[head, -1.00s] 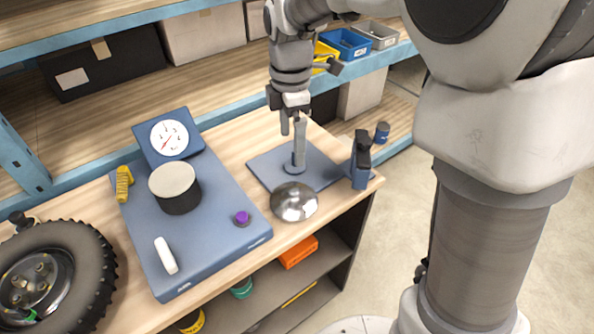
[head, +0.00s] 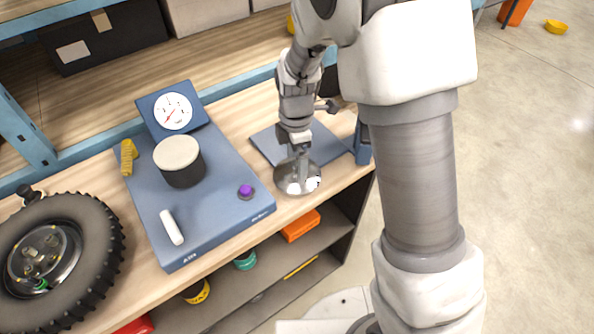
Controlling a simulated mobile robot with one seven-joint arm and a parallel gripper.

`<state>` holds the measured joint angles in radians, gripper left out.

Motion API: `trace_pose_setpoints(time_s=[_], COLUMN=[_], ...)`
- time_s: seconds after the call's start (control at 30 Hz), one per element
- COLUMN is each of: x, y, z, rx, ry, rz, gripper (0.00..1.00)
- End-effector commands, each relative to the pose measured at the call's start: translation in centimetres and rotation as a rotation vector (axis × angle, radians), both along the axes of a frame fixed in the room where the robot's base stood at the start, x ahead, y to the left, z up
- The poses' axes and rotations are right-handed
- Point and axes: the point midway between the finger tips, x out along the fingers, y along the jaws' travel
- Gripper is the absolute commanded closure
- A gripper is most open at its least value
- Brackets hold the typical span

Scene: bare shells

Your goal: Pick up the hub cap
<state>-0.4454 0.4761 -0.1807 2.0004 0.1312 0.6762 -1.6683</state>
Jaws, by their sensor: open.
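The hub cap (head: 286,181) is a shiny, domed metal disc. It lies on the wooden workbench near the front edge, to the right of the blue scale. My gripper (head: 300,178) points down over it, with its fingers in front of the dome in the head view. The jaws are open. I cannot tell whether the fingertips touch the metal. My gripper hides part of the dome.
The blue scale (head: 215,205) carries a dark round canister (head: 180,165), a white handle and a purple knob. A blue-grey plate (head: 268,147) lies behind the hub cap. A tyre (head: 95,230) lies at the left. A blue upright (head: 362,145) stands to the right.

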Motion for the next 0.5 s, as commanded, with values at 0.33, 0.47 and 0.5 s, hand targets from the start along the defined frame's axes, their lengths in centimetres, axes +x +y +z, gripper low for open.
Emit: trace_pose_setpoints(time_s=[0.33, 0.47, 0.5], x=[-0.02, -0.02, -0.02], y=[0.03, 0.03, 0.02], z=[-1.32, -1.31, -1.3], rx=[0.0, 0.0, 0.0], ry=[0.0, 0.0, 0.0], rz=[0.0, 0.0, 0.0], gripper=[0.0, 0.18, 0.25])
